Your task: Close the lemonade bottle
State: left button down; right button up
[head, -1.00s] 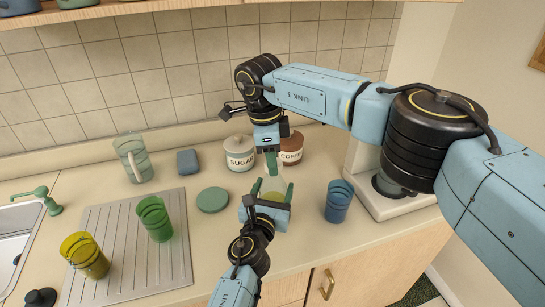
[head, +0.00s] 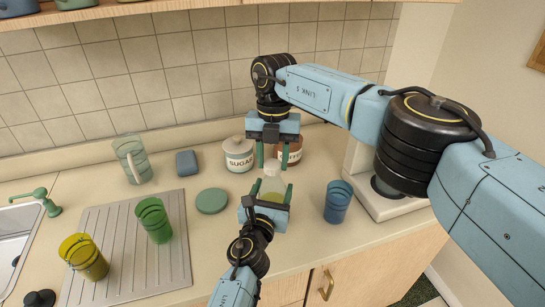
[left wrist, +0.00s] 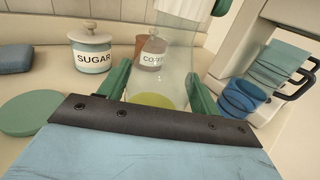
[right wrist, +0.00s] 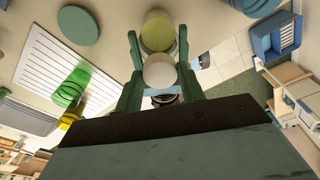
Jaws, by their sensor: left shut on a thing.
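The lemonade bottle (head: 271,187) is clear with yellow lemonade low inside, and it stands upright near the counter's front. It fills the middle of the left wrist view (left wrist: 165,70). My left gripper (head: 267,194) is shut on its body, one green finger on each side. A pale round cap (right wrist: 160,72) shows at the bottle's top, also in the head view (head: 272,169). Whether it is fully seated I cannot tell. My right gripper (head: 272,158) is open just above the bottle, pointing down, its fingers apart on either side of the cap.
Sugar (head: 239,158) and coffee (head: 295,150) jars stand behind the bottle. A blue cup (head: 338,202) is to the right, a green disc (head: 212,201) to the left. Green (head: 154,220) and yellow (head: 84,256) cups stand on the drainboard (head: 120,283). A pitcher (head: 133,160) is farther back.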

jog(key=o, duration=0.4)
jog(key=shift+r, duration=2.3)
jog(key=n, duration=0.3)
jog(key=shift+r, duration=0.2)
jog(key=n, duration=0.4)
jog(key=shift+s+r+t, duration=0.1)
jog(key=shift+r+t, duration=0.2)
jog(key=shift+r, duration=0.1)
jog(key=n, duration=0.1)
jog(key=r+n, duration=0.1)
jog(key=n, duration=0.1)
jog(key=shift+n, duration=0.3)
jog(key=n, duration=0.3)
jog(key=shift+r+t, duration=0.4)
